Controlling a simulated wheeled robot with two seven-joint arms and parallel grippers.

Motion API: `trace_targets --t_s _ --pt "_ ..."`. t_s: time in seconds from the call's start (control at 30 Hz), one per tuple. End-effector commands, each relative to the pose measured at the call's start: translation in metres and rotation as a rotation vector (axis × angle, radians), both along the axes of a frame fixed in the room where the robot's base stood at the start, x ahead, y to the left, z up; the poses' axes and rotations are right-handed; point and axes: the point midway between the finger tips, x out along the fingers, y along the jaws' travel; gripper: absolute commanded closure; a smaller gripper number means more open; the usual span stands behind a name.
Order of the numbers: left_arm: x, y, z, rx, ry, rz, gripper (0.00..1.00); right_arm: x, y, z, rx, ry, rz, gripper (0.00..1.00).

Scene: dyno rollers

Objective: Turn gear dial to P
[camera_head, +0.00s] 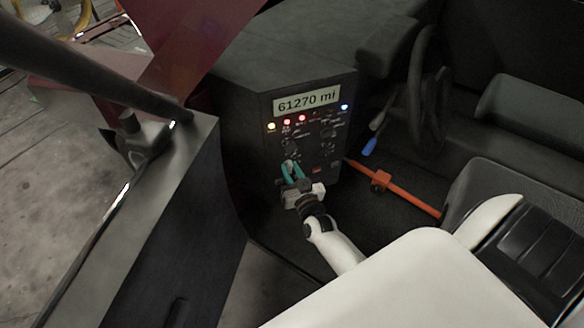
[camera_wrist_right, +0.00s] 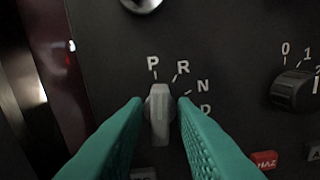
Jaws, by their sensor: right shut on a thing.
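The gear dial (camera_wrist_right: 159,112) is a pale grey elongated knob on the black panel in the right wrist view. The letters P, R, N and D curve around its top and right side. Its long axis is nearly upright and its upper end points up close to the P (camera_wrist_right: 153,62). My right gripper (camera_wrist_right: 161,104) has teal fingers, one on each side of the dial, shut on it. In the head view my right gripper (camera_head: 291,169) is at the lower left of the panel's front and covers the dial. My left gripper is not in view.
The black panel (camera_head: 300,128) carries a mileage display (camera_head: 307,100) and a row of small lights. Another rotary knob (camera_wrist_right: 293,90) and a red button (camera_wrist_right: 264,160) are right of the dial. An orange bar (camera_head: 408,194) and a steering wheel (camera_head: 417,85) lie farther right.

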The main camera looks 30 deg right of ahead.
Motion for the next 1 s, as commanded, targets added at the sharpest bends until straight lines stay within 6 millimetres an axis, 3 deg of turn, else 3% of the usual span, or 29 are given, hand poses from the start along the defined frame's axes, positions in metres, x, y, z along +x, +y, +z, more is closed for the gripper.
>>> trace_targets --t_s 0.33,0.87,0.9,1.0 --pt "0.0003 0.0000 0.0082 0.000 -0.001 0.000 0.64 -0.0001 0.0003 -0.0004 -0.129 0.031 0.000 0.98" --pt "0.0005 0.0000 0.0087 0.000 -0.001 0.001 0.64 -0.0001 0.0004 -0.0010 -0.151 0.035 0.000 0.98" --pt "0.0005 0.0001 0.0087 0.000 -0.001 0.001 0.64 -0.0001 0.0004 -0.0010 -0.151 0.035 0.000 0.71" --pt "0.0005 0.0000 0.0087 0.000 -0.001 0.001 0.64 -0.0001 0.0004 -0.0009 -0.151 0.035 0.000 0.67"
